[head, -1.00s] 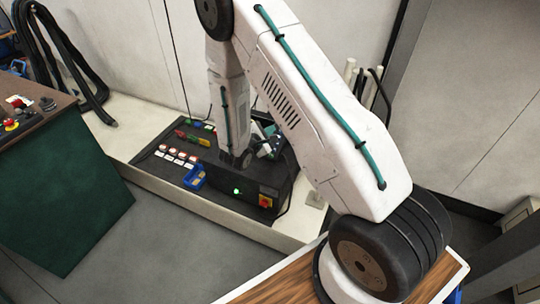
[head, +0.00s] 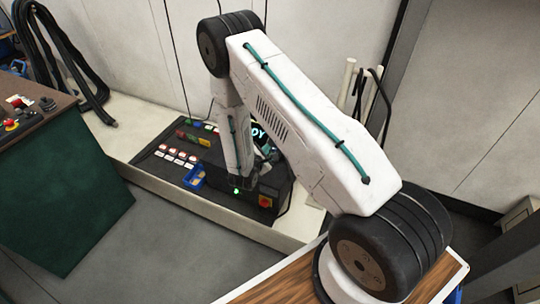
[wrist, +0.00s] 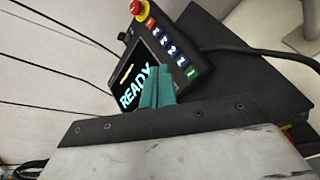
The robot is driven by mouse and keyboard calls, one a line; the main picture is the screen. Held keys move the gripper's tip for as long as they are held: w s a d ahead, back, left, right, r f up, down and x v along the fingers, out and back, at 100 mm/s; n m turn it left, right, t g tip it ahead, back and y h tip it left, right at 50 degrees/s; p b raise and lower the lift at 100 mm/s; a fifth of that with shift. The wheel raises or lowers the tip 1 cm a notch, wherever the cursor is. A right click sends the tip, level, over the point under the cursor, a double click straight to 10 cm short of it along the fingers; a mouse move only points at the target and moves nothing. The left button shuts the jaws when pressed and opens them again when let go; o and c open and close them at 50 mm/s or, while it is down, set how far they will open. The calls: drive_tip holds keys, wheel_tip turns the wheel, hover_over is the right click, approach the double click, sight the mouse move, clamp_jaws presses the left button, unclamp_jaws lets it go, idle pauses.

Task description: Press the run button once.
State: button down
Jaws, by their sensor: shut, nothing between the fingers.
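A dark pendant (wrist: 165,55) in the wrist view has a screen (wrist: 136,88) reading READY, a red knob on yellow (wrist: 139,9), a column of pale-marked keys (wrist: 168,45) and a green key (wrist: 192,73) at its lower end. No label readable as "run" shows, so I cannot tell for certain which button it is. My gripper (wrist: 157,76) has teal fingers together and empty. In this picture they overlap the screen's lower right edge, left of the green key; contact cannot be told. In the head view my arm partly hides the pendant's screen (head: 259,134).
A cable (wrist: 255,52) runs from the pendant. A green-sided bench (head: 60,200) stands left.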

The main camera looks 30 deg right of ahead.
drive_tip(key=shift+w+d+f, duration=0.25)
drive_tip(key=shift+d+f, duration=0.1)
drive_tip(key=shift+f, duration=0.5)
drive_tip(key=shift+w+d+f, duration=0.2)
drive_tip(key=shift+d+f, duration=0.2)
drive_tip(key=shift+f, duration=0.4)
drive_tip(key=shift+w+d+f, duration=0.25)
drive_tip(key=shift+d+f, duration=0.1)
drive_tip(key=shift+f, duration=0.5)
drive_tip(key=shift+f, duration=0.15)
drive_tip(key=shift+w+d+f, duration=0.1)
drive_tip(key=shift+d+f, duration=0.1)
drive_tip(key=shift+f, duration=0.1)
drive_tip(key=shift+w+d+f, duration=0.1)
drive_tip(key=shift+d+f, duration=0.05)
drive_tip(key=shift+f, duration=0.25)
idle(0.6)
drive_tip(key=shift+r, duration=0.15)
idle(0.3)
drive_tip(key=shift+s+a+r, duration=0.2)
drive_tip(key=shift+a+r, duration=0.15)
drive_tip(key=shift+r, duration=0.3)
